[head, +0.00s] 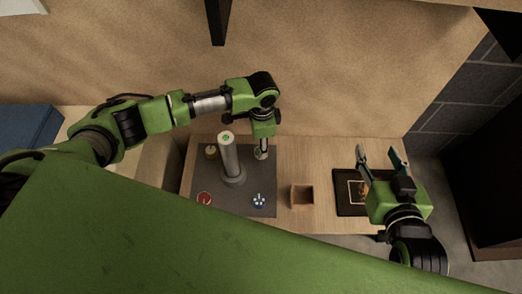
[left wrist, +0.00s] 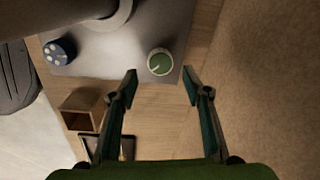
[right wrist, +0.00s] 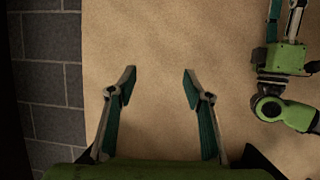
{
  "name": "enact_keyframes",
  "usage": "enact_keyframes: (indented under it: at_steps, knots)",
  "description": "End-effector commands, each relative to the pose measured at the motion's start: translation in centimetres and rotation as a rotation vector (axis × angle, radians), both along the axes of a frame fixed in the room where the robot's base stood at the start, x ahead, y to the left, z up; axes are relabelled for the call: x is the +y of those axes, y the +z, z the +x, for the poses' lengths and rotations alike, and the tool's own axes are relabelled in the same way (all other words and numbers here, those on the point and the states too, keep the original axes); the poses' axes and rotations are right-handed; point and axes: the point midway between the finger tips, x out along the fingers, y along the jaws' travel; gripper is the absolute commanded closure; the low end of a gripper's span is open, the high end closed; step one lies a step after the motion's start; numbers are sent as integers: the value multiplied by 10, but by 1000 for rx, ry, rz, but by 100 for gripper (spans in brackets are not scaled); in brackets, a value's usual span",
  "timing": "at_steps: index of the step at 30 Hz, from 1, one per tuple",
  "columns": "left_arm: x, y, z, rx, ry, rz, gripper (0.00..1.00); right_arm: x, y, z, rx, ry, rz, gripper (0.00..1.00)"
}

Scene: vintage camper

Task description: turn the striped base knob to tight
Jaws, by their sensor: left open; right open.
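A dark grey base plate (head: 238,207) carries a grey upright post (head: 230,160) and a small knob near each corner. The knob under my left gripper is green with a pale rim (left wrist: 159,62); whether it is striped is too small to tell. A blue knob with white dots (head: 258,200) is at the front right, a red knob (head: 204,198) at the front left, a yellowish one (head: 211,152) at the back left. My left gripper (left wrist: 160,84) is open and empty, pointing down above the green knob, which shows between and beyond its fingertips. My right gripper (head: 378,155) is open and empty.
A small open wooden box (head: 302,195) stands right of the plate. A dark framed picture (head: 347,201) lies under my right gripper. The wooden table (head: 310,160) is clear behind them. A tan wall (head: 330,70) rises close behind the table.

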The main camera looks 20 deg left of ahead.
Motion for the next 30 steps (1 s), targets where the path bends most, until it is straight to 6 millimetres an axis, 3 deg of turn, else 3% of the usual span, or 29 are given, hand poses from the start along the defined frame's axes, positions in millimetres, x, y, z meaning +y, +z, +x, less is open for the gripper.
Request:
enact_keyframes:
  at_steps: [6, 15, 21, 29, 30]
  knots:
    - [0, -25, 1, 0, -1, 0, 55, 10, 41, 18, -207, 13, 50, 54]
    - [1, -48, 2, 0, 0, -1, 55, 19, 94, 24, -441, 28, 110, 54]
    - [1, -53, 2, 0, 0, 0, 55, 20, 108, 23, -503, 31, 126, 54]
    - [1, -53, 2, 0, 0, -1, 55, 21, 110, 23, -509, 32, 128, 54]
    - [1, -53, 2, 0, 0, -1, 61, 21, 110, 23, -509, 32, 128, 54]
